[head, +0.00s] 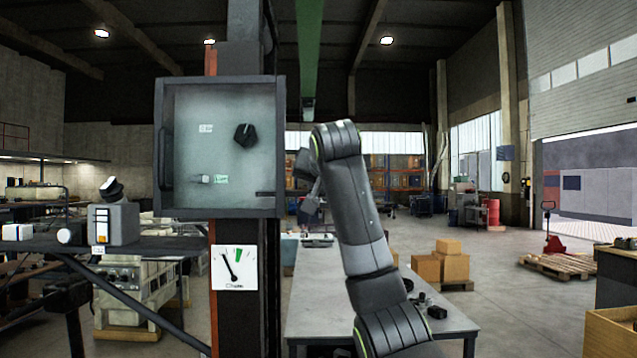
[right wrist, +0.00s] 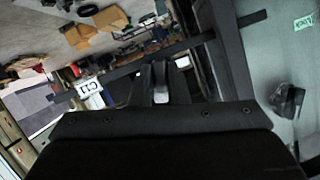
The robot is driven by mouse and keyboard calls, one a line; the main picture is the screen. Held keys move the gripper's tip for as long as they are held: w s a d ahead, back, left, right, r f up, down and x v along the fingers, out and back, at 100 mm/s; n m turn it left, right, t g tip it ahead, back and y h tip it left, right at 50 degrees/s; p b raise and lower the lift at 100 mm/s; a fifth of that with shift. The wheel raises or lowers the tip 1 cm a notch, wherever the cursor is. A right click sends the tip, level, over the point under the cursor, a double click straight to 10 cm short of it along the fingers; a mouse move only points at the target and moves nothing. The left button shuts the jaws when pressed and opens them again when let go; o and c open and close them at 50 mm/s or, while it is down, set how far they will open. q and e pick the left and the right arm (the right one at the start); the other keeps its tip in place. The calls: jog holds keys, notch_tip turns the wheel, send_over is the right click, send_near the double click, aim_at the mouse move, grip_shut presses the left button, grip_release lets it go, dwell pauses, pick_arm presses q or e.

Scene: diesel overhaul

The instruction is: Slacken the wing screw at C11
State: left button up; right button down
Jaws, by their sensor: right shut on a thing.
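My left gripper is not in view.
The grey wall box (head: 220,82) holds a black knob (head: 245,134) and a small lever (head: 200,179). A dial gauge (head: 234,268) hangs below it. A shelf (head: 160,246) with devices is at left. A long grey table (head: 318,290) stands behind my arm.

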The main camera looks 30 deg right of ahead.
jog(key=n+g+h+p, duration=0.1)
jog(key=n+p, duration=0.1)
jog(key=n, duration=0.1)
jog(key=shift+r+h+p, duration=0.1)
jog(key=shift+h+p, duration=0.25)
jog(key=shift+h, duration=0.05)
jog(key=shift+a+r+n+g+h+p, duration=0.1)
jog(key=shift+n+g+h+p, duration=0.3)
jog(key=shift+n+p, duration=0.55)
jog(key=c, duration=1.8)
grip_release()
jog(key=shift+n+b, duration=0.25)
jog(key=shift+b, duration=0.05)
jog(key=o, duration=0.5)
jog(key=shift+o, duration=0.2)
jog(key=shift+f, duration=0.2)
